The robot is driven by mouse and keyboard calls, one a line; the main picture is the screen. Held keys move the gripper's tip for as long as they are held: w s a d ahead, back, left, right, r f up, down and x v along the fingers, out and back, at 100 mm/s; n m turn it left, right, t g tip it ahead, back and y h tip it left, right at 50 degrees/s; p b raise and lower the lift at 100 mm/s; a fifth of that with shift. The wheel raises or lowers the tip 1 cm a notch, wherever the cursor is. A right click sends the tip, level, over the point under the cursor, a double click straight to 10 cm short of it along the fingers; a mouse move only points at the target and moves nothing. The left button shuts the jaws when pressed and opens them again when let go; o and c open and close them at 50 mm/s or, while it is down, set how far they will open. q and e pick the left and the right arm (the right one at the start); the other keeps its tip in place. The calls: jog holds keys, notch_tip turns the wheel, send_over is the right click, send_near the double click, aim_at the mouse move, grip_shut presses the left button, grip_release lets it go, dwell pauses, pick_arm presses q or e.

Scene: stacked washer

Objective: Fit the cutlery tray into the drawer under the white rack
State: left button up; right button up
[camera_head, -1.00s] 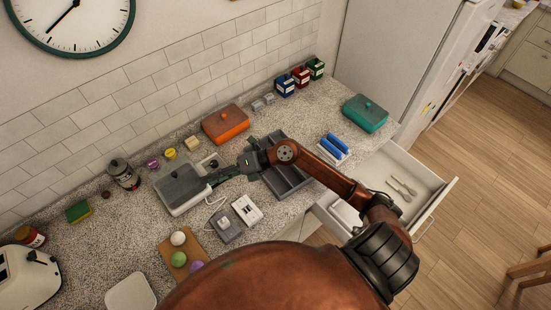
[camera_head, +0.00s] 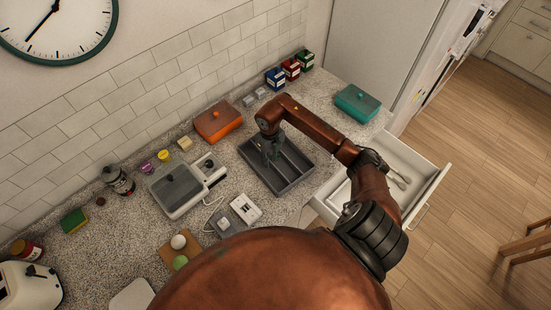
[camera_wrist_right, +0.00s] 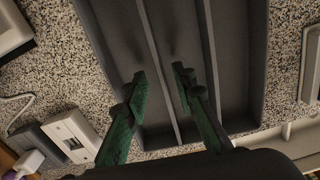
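The dark grey cutlery tray (camera_head: 296,163), with long compartments, lies on the speckled counter; it also shows in the right wrist view (camera_wrist_right: 258,60). My right gripper (camera_head: 271,155) points down over the tray's left part. In the wrist view its green fingers (camera_wrist_right: 159,74) are apart on either side of one divider, with nothing visibly gripped; contact cannot be told. The white drawer (camera_head: 438,188) stands pulled out below the counter at right, with pale utensils (camera_head: 399,178) inside; my arm hides part of it. The white rack is hidden behind my arm in the head view. My left gripper is out of view.
An orange box (camera_head: 218,121) stands behind and left of the tray, a teal box (camera_head: 357,103) at the back right. A grey-lidded white appliance (camera_head: 178,188) is at left, and a white switch box (camera_head: 246,207) is close in front. Colored canisters (camera_head: 275,78) line the wall.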

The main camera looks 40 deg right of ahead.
aim_at(271, 162)
jog(key=shift+d+f, duration=0.1)
jog(key=shift+f, duration=1.4)
jog(key=shift+c, duration=0.2)
grip_shut()
